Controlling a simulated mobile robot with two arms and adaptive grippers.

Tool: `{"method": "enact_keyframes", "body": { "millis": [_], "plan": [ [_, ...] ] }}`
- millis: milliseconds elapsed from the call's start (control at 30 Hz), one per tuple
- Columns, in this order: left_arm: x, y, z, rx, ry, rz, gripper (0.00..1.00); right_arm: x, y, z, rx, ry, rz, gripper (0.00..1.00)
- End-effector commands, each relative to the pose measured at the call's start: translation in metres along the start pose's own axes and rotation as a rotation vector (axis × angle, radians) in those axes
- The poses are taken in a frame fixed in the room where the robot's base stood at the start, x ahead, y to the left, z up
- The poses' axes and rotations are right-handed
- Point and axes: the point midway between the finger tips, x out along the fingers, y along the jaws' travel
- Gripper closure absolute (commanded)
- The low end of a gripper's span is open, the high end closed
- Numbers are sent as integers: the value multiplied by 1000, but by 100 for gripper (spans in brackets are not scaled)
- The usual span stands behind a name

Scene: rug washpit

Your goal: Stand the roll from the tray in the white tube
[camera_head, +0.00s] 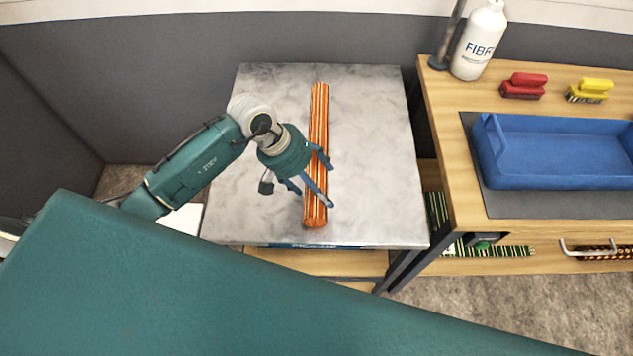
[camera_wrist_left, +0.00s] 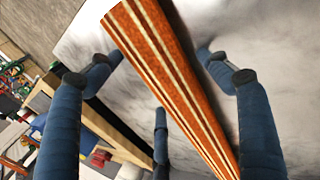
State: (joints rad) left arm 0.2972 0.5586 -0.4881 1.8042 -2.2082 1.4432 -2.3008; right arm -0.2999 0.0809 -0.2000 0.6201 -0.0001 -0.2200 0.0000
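An orange roll with cream and dark stripes (camera_head: 319,105) lies lengthwise on a grey marbled tabletop (camera_head: 375,150). My left gripper (camera_head: 318,182) is over the near half of the roll with its fingers spread. In the left wrist view the roll (camera_wrist_left: 165,70) runs between the spread blue fingers of my left gripper (camera_wrist_left: 158,62), with gaps visible on both sides. The blue tray (camera_head: 560,180) stands on the wooden bench at right and looks empty. I cannot make out a white tube. My right gripper is not in view.
The wooden bench (camera_head: 445,105) also holds a white bottle (camera_head: 478,42), a red brush (camera_head: 523,86) and a yellow brush (camera_head: 589,90). Striped rolls lie on its lower shelf. A dark wall stands behind the grey tabletop, whose right half is clear.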

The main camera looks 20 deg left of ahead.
Motion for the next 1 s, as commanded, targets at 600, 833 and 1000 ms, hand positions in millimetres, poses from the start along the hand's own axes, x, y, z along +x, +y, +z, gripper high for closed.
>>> {"method": "enact_keyframes", "body": {
  "millis": [600,833,1000],
  "plan": [
    [-46,-2,-3,3,9,-2,18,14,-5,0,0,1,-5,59],
    [-93,-1,-2,3,7,-2,18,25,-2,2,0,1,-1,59],
    [-114,0,-1,1,3,0,18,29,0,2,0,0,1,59]
  ]
}}
